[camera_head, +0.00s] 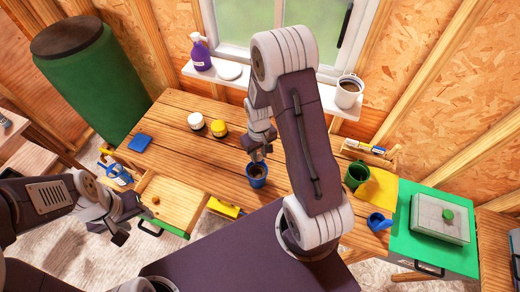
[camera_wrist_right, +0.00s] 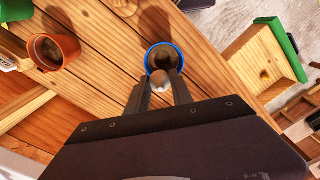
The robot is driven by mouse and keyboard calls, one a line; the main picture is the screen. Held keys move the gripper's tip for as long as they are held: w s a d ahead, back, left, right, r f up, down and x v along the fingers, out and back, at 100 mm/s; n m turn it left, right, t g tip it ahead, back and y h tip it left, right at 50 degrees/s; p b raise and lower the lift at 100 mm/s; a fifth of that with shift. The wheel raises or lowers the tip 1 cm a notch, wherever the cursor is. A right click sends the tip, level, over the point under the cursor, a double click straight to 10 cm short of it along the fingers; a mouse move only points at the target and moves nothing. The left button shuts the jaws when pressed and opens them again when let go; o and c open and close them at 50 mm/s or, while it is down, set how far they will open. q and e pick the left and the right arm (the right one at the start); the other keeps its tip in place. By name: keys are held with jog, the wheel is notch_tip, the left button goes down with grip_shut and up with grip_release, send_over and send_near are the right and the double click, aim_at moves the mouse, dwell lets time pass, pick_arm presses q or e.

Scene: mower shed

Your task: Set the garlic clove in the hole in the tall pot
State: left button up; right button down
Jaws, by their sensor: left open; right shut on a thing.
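My right gripper (camera_head: 259,157) is shut on a small pale clove (camera_wrist_right: 159,80), which shows between the fingertips in the right wrist view. The fingertips are over the near rim of a blue pot (camera_wrist_right: 148,64) with dark soil in it. This pot (camera_head: 257,182) stands upright on the wooden bench in the head view. I cannot make out the hole in the soil, nor whether the clove touches it. My left gripper (camera_head: 122,230) is open and empty, in front of the bench at the left.
An orange pot (camera_wrist_right: 68,48) stands beside the blue one in the wrist view. A green pot (camera_head: 355,174), a yellow sheet (camera_head: 378,190) and a blue vessel (camera_head: 379,222) are at the right. An open drawer (camera_head: 178,200) juts out at the left. White and yellow-banded jars (camera_head: 196,121) stand behind.

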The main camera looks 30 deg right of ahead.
jog(key=shift+w+a+f+b, duration=0.1)
jog(key=shift+a+b, duration=0.2)
jog(key=shift+a, duration=0.3)
jog(key=shift+a+f, duration=0.1)
jog(key=shift+f, duration=0.1)
jog(key=b, duration=0.5)
send_over(257, 176)
notch_tip(257, 176, down, 5)
notch_tip(257, 176, down, 4)
jog(key=b, duration=0.2)
jog(key=shift+r+b, duration=0.15)
jog(key=shift+b, duration=0.15)
jog(key=shift+f, duration=0.2)
pick_arm(q)
notch_tip(257, 176, down, 9)
jog(key=a, duration=0.1)
jog(key=shift+r, duration=0.2)
pick_arm(e)
jog(key=c, duration=1)
grip_release()
jog(key=shift+c, duration=0.2)
